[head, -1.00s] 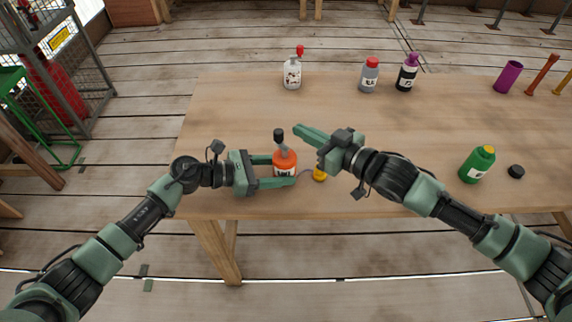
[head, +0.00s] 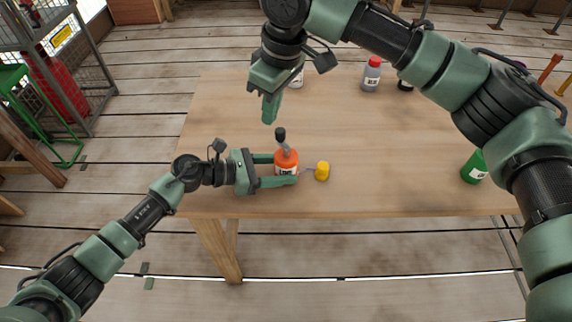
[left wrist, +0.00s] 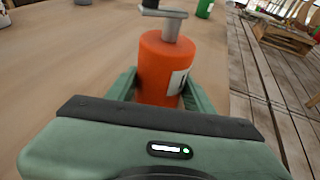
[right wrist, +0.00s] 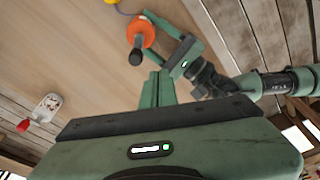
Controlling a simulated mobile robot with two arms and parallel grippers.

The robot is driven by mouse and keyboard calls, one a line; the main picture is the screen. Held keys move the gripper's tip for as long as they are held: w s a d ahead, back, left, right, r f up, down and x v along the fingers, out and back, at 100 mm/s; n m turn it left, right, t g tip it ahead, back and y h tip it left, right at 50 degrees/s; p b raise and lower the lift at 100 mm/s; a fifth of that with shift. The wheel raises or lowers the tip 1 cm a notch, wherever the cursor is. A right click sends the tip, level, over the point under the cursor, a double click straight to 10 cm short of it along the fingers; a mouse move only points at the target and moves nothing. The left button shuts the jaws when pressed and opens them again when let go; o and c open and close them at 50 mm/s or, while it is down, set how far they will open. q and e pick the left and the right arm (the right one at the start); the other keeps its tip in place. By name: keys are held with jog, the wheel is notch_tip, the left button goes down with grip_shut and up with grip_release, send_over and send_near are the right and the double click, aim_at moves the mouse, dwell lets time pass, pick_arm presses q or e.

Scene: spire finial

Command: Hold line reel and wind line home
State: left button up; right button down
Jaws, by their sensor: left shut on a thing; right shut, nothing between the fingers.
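The orange line reel (head: 286,160) stands upright on the table near its front edge. It has a white label and a grey crank with a dark knob (head: 280,134) on top. My left gripper (head: 286,169) is shut around the reel's body, which also shows in the left wrist view (left wrist: 166,68). A thin line runs from the reel to a yellow piece (head: 322,171) on the table to its right. My right gripper (head: 270,106) is shut and empty, raised with fingers pointing down, above and apart from the crank. The reel also shows in the right wrist view (right wrist: 142,30).
On the wooden table (head: 225,110) a white bottle (head: 298,79) stands at the back, partly hidden by my right arm. A grey bottle with a red cap (head: 371,75) is beside it. A green bottle (head: 474,168) is at the right. The table's left part is clear.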

send_over(284, 166)
jog(key=w+a, duration=0.1)
jog(key=a, duration=0.2)
jog(key=d+x, duration=0.1)
jog(key=x, duration=0.5)
jog(key=shift+s+d+f, duration=0.2)
jog(key=shift+s+d, duration=0.05)
jog(key=shift+s, duration=0.05)
jog(key=shift+f, duration=0.15)
dwell(1.2)
jog(key=x, duration=0.2)
jog(key=shift+s+d+f, duration=0.1)
jog(key=shift+d+f, duration=0.1)
jog(key=shift+f, duration=0.2)
jog(key=shift+w, duration=0.25)
dwell(0.5)
jog(key=shift+w+d, duration=0.15)
jog(key=shift+w, duration=0.2)
